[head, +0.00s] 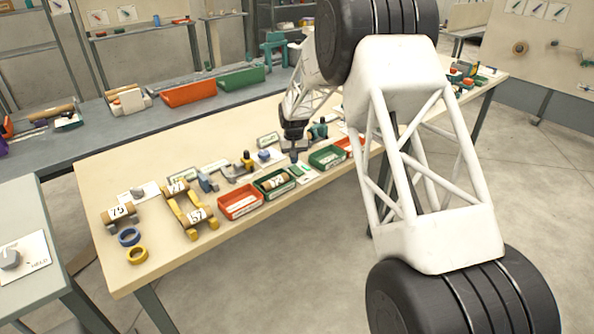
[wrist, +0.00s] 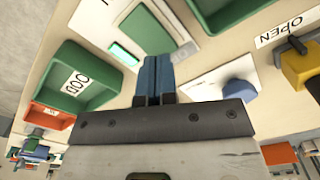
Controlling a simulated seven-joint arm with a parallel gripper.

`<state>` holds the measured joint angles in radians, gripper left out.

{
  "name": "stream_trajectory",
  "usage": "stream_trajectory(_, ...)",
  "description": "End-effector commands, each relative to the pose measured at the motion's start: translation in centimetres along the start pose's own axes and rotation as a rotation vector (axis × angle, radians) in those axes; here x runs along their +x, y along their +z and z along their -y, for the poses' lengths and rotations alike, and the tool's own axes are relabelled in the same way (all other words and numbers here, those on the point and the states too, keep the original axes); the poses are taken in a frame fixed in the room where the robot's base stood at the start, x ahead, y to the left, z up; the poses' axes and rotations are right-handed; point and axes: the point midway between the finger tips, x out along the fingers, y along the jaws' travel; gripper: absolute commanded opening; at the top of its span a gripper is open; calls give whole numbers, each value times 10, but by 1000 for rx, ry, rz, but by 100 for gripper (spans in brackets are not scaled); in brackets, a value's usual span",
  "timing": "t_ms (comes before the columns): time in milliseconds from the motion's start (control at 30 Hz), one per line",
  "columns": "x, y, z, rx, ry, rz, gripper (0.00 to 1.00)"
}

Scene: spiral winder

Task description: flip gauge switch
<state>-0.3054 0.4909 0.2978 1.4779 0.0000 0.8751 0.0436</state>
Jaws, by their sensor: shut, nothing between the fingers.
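My gripper (head: 294,158) reaches down over the middle of the long wooden bench in the head view. In the wrist view, its two blue fingers (wrist: 152,78) are pressed together with nothing between them. A flat green rectangle (wrist: 147,30) on a pale panel lies just beyond the fingertips, partly covered by them. A small lit green strip (wrist: 124,54) is left of it. No switch is labelled as the gauge's, so I cannot tell for certain which part is the switch. I cannot tell whether the fingers touch the panel.
A blue knob (wrist: 238,94) on a pale plate is right of the fingers. A labelled green tray (wrist: 84,90) is at left. A red tray (head: 240,206) and green tray (head: 273,187) line the bench's front.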

Motion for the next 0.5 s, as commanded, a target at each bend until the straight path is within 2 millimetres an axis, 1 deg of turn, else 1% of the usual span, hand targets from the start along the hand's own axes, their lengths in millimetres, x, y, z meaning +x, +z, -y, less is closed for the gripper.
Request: stream_trajectory(500, 6, 0, 0, 0, 0, 0, 0)
